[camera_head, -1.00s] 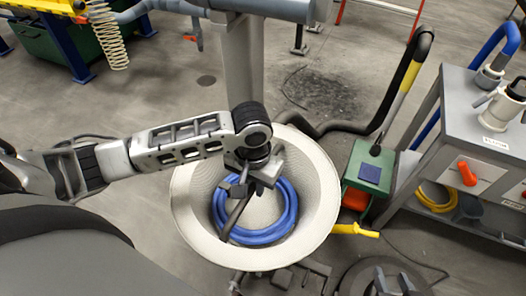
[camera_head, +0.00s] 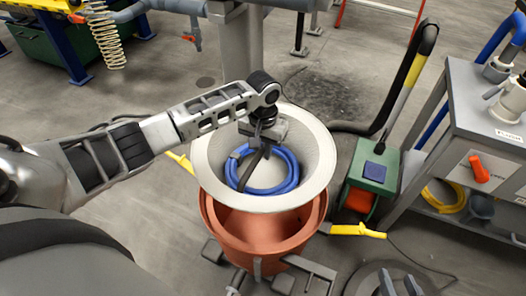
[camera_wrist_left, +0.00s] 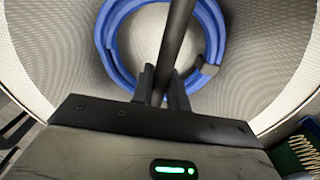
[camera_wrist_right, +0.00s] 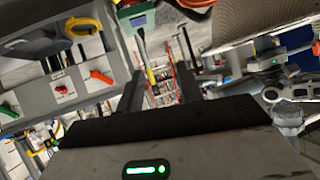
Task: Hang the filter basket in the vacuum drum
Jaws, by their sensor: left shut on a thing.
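The filter basket (camera_head: 312,140) is a pale mesh cone with a wide rim and a blue coil (camera_head: 287,183) inside. My left gripper (camera_head: 258,140) is shut on the dark bar handle across the basket; the bar (camera_wrist_left: 175,40) runs between its fingers in the left wrist view. The copper-coloured drum (camera_head: 265,248) stands below. The basket hangs over the drum's far part, hiding it, and the near inside of the drum is open to view.
Yellow handles stick out left (camera_head: 180,162) and right (camera_head: 355,230) of the drum. A green box (camera_head: 372,172) with a dark hose stands at the right, beside a grey bench (camera_head: 490,135). A grey column (camera_head: 235,45) rises behind the basket.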

